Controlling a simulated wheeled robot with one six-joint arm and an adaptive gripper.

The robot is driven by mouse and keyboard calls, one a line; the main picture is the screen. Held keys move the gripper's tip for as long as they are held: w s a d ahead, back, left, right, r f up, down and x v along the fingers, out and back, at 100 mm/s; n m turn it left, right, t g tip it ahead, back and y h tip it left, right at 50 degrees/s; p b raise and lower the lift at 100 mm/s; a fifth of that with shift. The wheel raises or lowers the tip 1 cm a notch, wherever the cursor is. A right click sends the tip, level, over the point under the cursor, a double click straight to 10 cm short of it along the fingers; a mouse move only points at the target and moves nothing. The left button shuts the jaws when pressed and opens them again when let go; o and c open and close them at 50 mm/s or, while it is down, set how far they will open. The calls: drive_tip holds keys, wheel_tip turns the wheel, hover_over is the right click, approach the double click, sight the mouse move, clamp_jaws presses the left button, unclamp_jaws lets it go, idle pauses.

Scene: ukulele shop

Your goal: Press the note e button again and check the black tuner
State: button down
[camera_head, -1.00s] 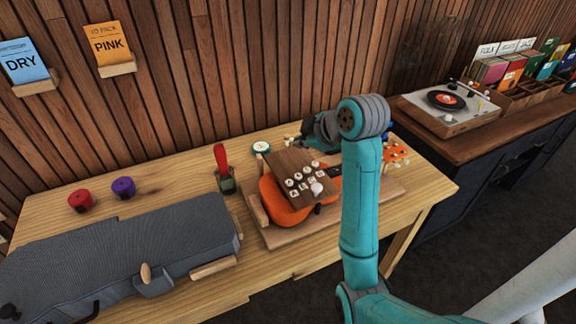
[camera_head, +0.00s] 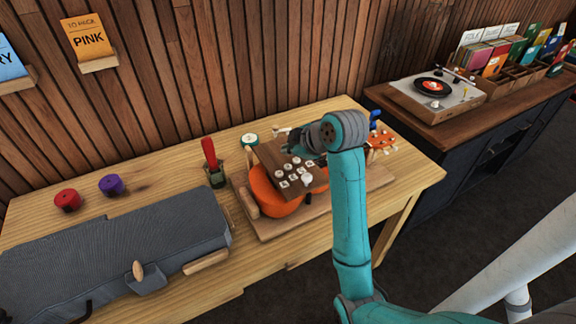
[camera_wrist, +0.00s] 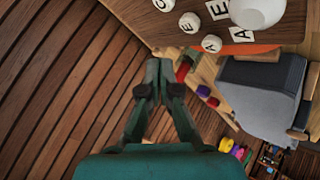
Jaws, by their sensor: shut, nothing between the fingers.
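A brown wooden panel (camera_head: 270,155) with white lettered buttons lies over the body of an orange ukulele (camera_head: 263,197). My gripper (camera_wrist: 160,78) is shut and empty, beside the panel's back edge; contact with a button cannot be seen. I cannot pick out a black tuner; my arm hides part of the ukulele's neck.
A red-handled tool in a small holder (camera_head: 213,170) stands left of the ukulele. A grey case (camera_head: 120,250), a red spool (camera_head: 67,200) and a purple spool (camera_head: 111,185) are farther left. A record player (camera_head: 435,100) is on the dark cabinet.

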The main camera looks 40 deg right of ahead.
sight(289, 167)
drive_tip(key=shift+f, duration=1.45)
drive_tip(key=shift+f, duration=0.15)
idle(0.3)
drive_tip(key=shift+f, duration=0.3)
drive_tip(key=shift+f, duration=0.5)
idle(1.1)
drive_tip(key=shift+r, duration=0.95)
drive_tip(key=shift+r, duration=0.1)
drive_tip(key=shift+r, duration=2.4)
